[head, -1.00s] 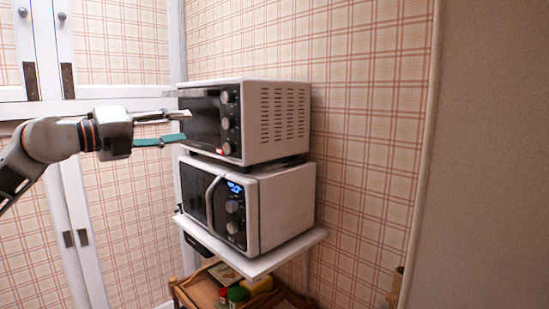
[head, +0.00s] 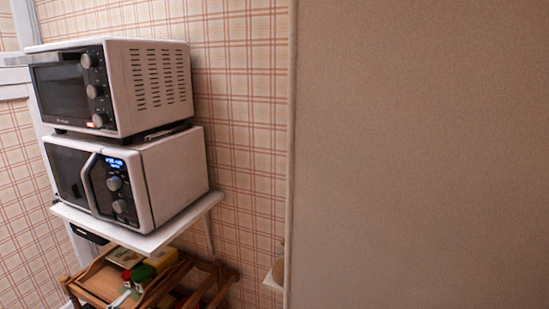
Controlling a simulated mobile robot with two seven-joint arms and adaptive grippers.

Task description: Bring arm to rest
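Neither of my grippers nor either arm shows in the head view now. A white toaster oven (head: 155,85) with a dark glass front and several knobs stands on top of a white microwave (head: 180,170). The microwave has a lit blue display and a light curved handle, and its door looks shut. The toaster oven's front looks closed, with a small red light low on its panel.
Both appliances stand on a white shelf (head: 140,240). Below it is a wooden cart (head: 95,285) with jars and small boxes. A plain beige surface (head: 420,150) fills the right half. Plaid wallpaper (head: 245,100) covers the wall between.

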